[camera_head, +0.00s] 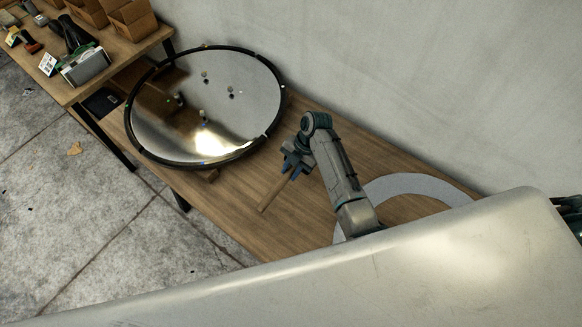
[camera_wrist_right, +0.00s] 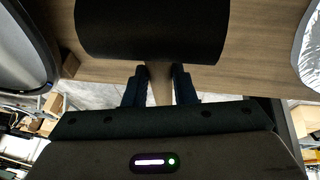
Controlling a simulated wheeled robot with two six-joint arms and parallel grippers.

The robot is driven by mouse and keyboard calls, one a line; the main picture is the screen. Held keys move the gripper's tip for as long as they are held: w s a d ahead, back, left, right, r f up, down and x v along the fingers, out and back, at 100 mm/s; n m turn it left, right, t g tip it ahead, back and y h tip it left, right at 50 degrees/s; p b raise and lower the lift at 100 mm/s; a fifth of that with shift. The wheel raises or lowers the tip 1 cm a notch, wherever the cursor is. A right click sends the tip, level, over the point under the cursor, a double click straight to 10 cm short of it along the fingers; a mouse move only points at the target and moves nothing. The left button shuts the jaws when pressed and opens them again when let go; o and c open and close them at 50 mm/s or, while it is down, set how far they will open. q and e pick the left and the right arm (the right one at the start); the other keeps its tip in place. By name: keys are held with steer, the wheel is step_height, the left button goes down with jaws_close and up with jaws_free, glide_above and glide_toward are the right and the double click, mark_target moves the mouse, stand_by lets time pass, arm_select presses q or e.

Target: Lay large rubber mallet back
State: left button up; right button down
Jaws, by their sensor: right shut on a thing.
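My right gripper (camera_head: 293,166) is shut on the wooden handle of the large rubber mallet (camera_head: 272,196), over the wooden bench. In the head view the handle points down and left from the fingers; the mallet's head is hidden or not distinguishable there. In the right wrist view the black cylindrical head of the mallet (camera_wrist_right: 150,28) is close to the camera, at the top. Its handle runs between the two fingers of the gripper (camera_wrist_right: 160,86). I cannot tell whether the mallet touches the bench.
A large round convex mirror (camera_head: 207,105) with a black rim is on the bench (camera_head: 235,193), left of my right gripper. A flat grey ring (camera_head: 412,184) lies on the right part. Another table (camera_head: 119,52) holds boxes and tools at upper left. A wall stands behind the bench.

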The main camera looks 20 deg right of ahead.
steer(key=shift+f+b, duration=3.25)
steer(key=shift+f, duration=1.4)
steer(key=c, duration=1.1)
jaws_free()
steer(key=shift+d, duration=0.1)
steer(key=b+v, duration=0.2)
steer(key=v, duration=0.7)
steer(key=shift+r+b, duration=0.25)
steer(key=shift+b, duration=0.05)
steer(key=shift+w+d+r, duration=0.1)
steer(key=shift+d+r, duration=0.2)
steer(key=shift+r, duration=0.3)
